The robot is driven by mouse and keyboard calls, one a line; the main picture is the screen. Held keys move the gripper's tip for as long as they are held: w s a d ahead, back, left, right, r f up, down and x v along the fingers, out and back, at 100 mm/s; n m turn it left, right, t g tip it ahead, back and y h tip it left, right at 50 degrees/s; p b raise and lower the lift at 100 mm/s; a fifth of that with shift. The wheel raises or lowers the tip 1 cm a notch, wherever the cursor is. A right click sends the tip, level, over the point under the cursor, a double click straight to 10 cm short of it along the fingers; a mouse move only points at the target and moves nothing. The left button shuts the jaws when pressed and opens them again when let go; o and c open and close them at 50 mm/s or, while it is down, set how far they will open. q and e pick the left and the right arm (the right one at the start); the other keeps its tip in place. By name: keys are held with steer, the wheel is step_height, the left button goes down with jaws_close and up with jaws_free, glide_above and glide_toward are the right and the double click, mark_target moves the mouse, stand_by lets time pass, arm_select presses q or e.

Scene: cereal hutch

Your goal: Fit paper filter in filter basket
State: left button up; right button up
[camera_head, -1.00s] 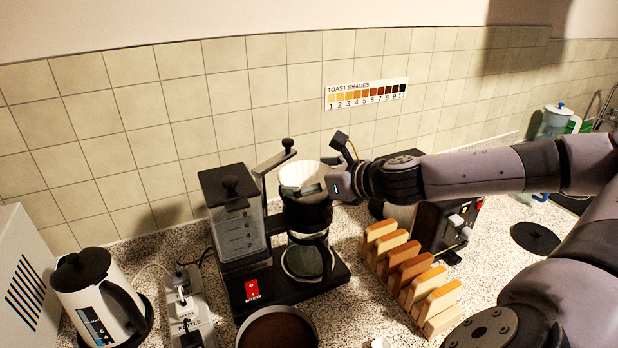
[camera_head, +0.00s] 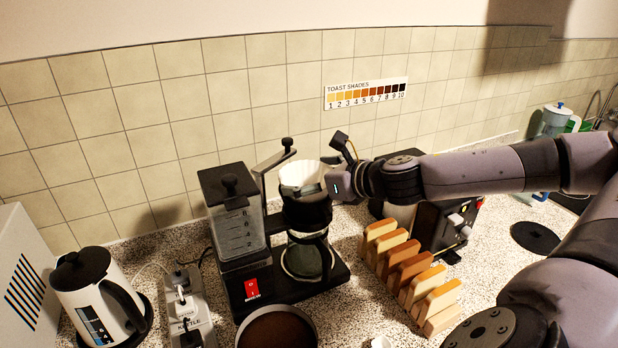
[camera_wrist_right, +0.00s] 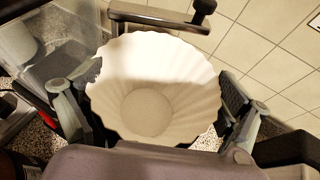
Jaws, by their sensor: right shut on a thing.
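The white fluted paper filter (camera_head: 296,175) sits at the mouth of the black filter basket (camera_head: 306,212) on the coffee maker, its pale rim showing above the basket. In the right wrist view the filter (camera_wrist_right: 150,85) opens toward the camera, round and with its flat bottom visible. My right gripper (camera_head: 318,186) is shut on the filter, with one finger on each side of it in the wrist view (camera_wrist_right: 155,112). The filter hides most of the basket in that view, so I cannot tell how deep it sits. My left gripper is not in view.
The coffee maker's raised lid arm (camera_head: 275,160) stands behind the filter, and its water tank (camera_head: 232,215) is to the left. A glass carafe (camera_head: 307,258) is below the basket. A toast rack (camera_head: 410,275) and toaster (camera_head: 440,225) stand to the right. A brown-filled bowl (camera_head: 277,330) is in front.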

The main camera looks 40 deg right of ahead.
steer(key=o, duration=0.3)
steer(key=shift+s+a+f, duration=0.1)
steer(key=shift+f, duration=0.2)
steer(key=shift+o, duration=0.2)
steer(key=v, duration=1.2)
steer(key=shift+r, duration=0.2)
